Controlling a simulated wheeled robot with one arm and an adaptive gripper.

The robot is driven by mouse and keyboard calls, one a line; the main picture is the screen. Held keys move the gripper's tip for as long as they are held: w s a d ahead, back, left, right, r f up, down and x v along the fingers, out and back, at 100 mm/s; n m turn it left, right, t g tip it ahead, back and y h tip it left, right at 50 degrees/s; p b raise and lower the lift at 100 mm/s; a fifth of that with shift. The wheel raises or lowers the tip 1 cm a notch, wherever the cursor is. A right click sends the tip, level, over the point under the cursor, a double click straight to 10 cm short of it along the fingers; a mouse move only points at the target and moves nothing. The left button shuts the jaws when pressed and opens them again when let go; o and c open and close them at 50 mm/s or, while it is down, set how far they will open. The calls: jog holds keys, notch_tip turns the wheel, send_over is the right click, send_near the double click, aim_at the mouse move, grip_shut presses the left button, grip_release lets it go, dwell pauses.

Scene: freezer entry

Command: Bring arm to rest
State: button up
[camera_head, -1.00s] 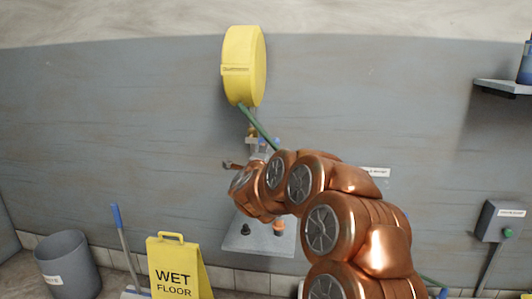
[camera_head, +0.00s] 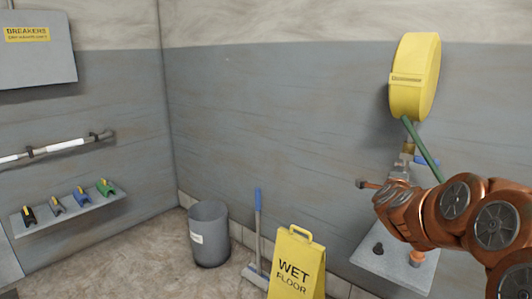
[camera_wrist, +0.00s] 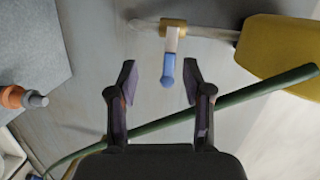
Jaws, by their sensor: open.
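My arm reaches in from the right in the head view, in front of the wall tap with a blue lever (camera_head: 428,160). The fingers of my gripper are hard to make out there. In the wrist view my gripper (camera_wrist: 158,80) is open, its two dark fingers spread. The blue lever (camera_wrist: 168,72) shows between the fingertips, with no visible contact. I cannot tell how far it is in front of them. A green hose (camera_wrist: 255,92) runs slantwise across the wrist view, partly hidden behind the fingers and the gripper body.
A yellow hose reel (camera_head: 414,75) is on the wall above the tap. Below is a grey shelf (camera_head: 395,268) with small items. A wet floor sign (camera_head: 296,268), broom (camera_head: 257,225) and grey bin (camera_head: 208,235) stand left of it. A small shelf (camera_head: 72,215) holds several coloured clips.

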jog(key=s+a+f+n+g+y, duration=0.15)
jog(key=a+n+y, duration=0.25)
jog(key=a, duration=0.4)
jog(key=s+a+f+n+y, duration=0.2)
jog(key=a+f+n+y, duration=0.15)
jog(key=a, duration=0.35)
jog(key=s+a+f+n+g+y, duration=0.1)
jog(key=s+a+f+n+g, duration=0.25)
jog(key=s, duration=0.55)
jog(key=s+a+f+n+g+y, duration=0.1)
jog(key=s+a+f+n+g, duration=0.25)
jog(key=s, duration=0.45)
jog(key=s+a+f+n+g+y, duration=0.1)
jog(key=s+a+f+n+g, duration=0.3)
jog(key=s, duration=0.5)
jog(key=s+d+f+n+g+h, duration=0.1)
jog(key=s+d+n+g, duration=0.1)
jog(key=s, duration=0.8)
jog(key=s+d+f+n+g+h, duration=0.1)
jog(key=s+d+n+g, duration=0.15)
jog(key=s, duration=0.85)
notch_tip(320, 180, up, 22)
jog(key=p, duration=2.2)
jog(key=shift+s+r, duration=0.25)
jog(key=shift+d, duration=0.1)
